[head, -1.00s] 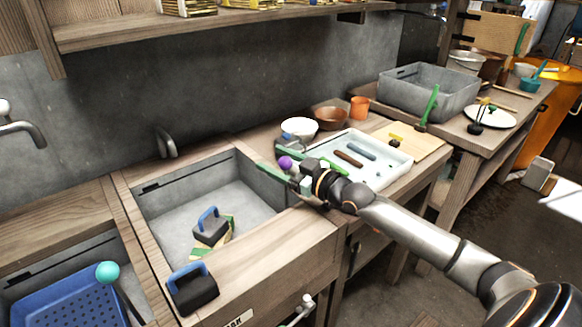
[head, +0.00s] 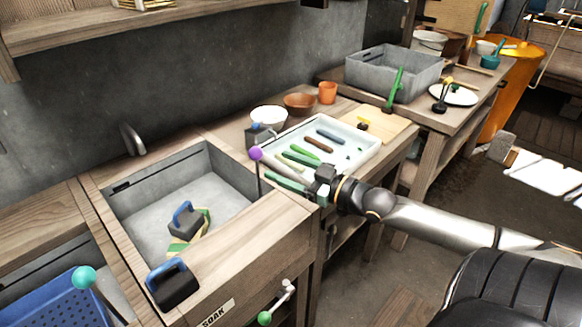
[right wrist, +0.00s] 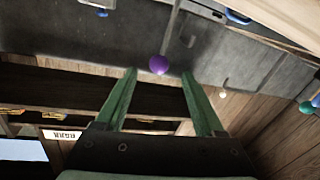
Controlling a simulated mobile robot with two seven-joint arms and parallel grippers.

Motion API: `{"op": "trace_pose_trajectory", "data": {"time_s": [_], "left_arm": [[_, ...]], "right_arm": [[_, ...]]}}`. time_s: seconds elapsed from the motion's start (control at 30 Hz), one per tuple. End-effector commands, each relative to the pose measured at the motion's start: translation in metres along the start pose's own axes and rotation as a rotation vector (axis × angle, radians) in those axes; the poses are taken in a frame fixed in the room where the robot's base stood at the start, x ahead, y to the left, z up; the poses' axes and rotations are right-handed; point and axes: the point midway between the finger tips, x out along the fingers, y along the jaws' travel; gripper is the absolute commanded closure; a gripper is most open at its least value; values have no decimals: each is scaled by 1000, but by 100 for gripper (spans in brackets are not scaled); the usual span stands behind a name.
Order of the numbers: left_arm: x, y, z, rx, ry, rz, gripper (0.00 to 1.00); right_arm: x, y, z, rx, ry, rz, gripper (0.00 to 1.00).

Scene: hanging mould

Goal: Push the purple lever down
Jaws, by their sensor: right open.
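The purple lever (head: 255,153) has a round purple knob on a thin stem standing up at the right edge of the sink. Its knob also shows in the right wrist view (right wrist: 158,65), centred between and beyond the fingertips. My right gripper (head: 273,166) has green fingers and is open and empty, to the right of the lever and a little lower in the head view. I see no contact with the knob. The fingers show spread apart in the right wrist view (right wrist: 158,74). The lever's base is hard to make out. My left gripper is not in view.
A grey sink (head: 230,163) holds a blue-handled block (head: 184,221); another (head: 172,283) sits on its front edge. A white tray (head: 370,152) with several coloured pieces lies behind my right gripper. A teal-knobbed lever (head: 84,278) and a green-knobbed crank (head: 264,318) stand to the left and front.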

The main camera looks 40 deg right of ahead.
Motion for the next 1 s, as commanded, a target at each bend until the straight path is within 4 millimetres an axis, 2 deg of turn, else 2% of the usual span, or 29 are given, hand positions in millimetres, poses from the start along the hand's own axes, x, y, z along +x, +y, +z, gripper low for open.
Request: {"op": "trace_pose_trajectory", "data": {"time_s": [0.3,1.0], "left_arm": [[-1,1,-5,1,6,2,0],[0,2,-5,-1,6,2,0]], "right_arm": [[-14,0,-1,-3,1,-2,29],[-15,0,0,-1,1,-1,29]]}}
